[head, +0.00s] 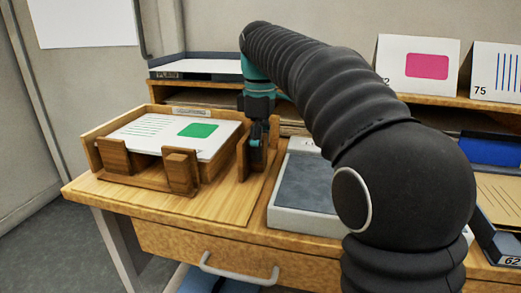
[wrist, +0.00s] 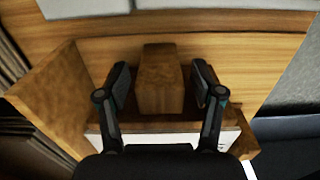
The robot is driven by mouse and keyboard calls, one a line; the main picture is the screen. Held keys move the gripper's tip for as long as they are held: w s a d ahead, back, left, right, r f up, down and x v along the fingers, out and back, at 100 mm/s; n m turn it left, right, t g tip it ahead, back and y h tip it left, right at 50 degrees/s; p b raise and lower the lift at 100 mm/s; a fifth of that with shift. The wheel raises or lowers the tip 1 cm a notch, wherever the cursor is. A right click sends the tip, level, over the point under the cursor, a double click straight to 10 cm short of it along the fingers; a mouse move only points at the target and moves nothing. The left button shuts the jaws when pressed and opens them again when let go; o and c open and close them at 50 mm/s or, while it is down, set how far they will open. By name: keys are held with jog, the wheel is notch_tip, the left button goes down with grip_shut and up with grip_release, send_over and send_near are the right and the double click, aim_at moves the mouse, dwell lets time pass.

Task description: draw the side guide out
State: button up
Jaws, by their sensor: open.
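The side guide is a brown wooden piece (head: 242,158) standing at the right side of the wooden paper tray (head: 88,152). Its raised block (wrist: 160,78) shows in the middle of the wrist view. My gripper (head: 257,155) points down at the guide in the head view. In the wrist view my gripper (wrist: 160,92) is open, with one finger on each side of the block and a narrow gap on both sides. The fingers partly hide the guide in the head view.
A card with a green patch (head: 197,130) lies in the tray, behind two front wooden posts (head: 180,172). A grey-topped device (head: 305,185) stands close to the right of the guide. A shelf with cards (head: 428,65) runs behind. Bare tabletop (head: 215,205) lies in front.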

jog(key=shift+r, duration=3.15)
